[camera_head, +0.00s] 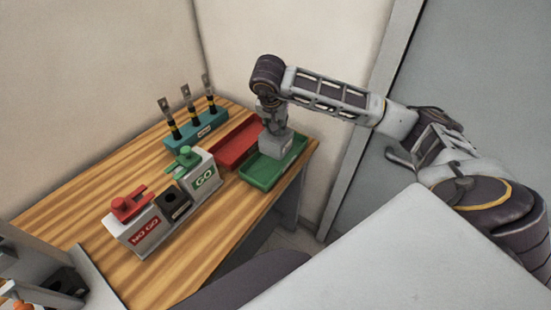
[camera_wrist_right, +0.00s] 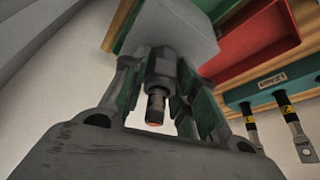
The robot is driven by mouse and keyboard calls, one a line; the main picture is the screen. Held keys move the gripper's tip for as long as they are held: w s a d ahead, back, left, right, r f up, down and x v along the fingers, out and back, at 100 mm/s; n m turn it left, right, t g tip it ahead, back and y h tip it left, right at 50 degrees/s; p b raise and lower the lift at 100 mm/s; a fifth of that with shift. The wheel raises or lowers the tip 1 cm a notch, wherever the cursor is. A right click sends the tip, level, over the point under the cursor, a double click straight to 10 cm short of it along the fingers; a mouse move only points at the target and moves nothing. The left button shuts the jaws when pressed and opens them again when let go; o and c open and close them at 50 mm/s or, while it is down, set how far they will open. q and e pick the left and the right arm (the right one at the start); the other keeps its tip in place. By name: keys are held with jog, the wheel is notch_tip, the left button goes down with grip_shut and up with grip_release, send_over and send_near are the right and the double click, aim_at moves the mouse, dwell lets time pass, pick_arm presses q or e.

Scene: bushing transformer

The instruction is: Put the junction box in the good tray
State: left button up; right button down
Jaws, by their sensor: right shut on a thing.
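The junction box (camera_head: 276,143) is a grey block in the head view, at the green tray. It also shows in the wrist view (camera_wrist_right: 175,25), with a threaded stem pointing toward the camera. My right gripper (camera_head: 275,125) is shut on the junction box from above; in the wrist view its fingers (camera_wrist_right: 158,85) stand on both sides of the stem. The green tray (camera_head: 262,178), likely the good tray, lies under the box at the table's right edge. I cannot tell whether the box touches the tray floor. My left gripper is not clearly in view.
A red tray (camera_head: 233,150) lies left of the green tray. A teal rack (camera_head: 197,138) with 3 upright bushings stands behind. The GO (camera_head: 203,178) and NO GO (camera_head: 143,232) gauge blocks, with a dark block (camera_head: 174,203) between them, stand at the front. Bare wood lies on the left.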

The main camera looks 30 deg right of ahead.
jog(key=shift+m, duration=0.4)
jog(key=w+d+r, duration=0.2)
jog(key=shift+d+r, duration=0.25)
jog(key=shift+r, duration=0.05)
jog(key=shift+w+d+r, duration=0.1)
jog(key=shift+w+d, duration=0.1)
jog(key=shift+d, duration=0.25)
jog(key=shift+f+p, duration=0.7)
jog(key=shift+f, duration=2.2)
jog(key=shift+f, duration=0.1)
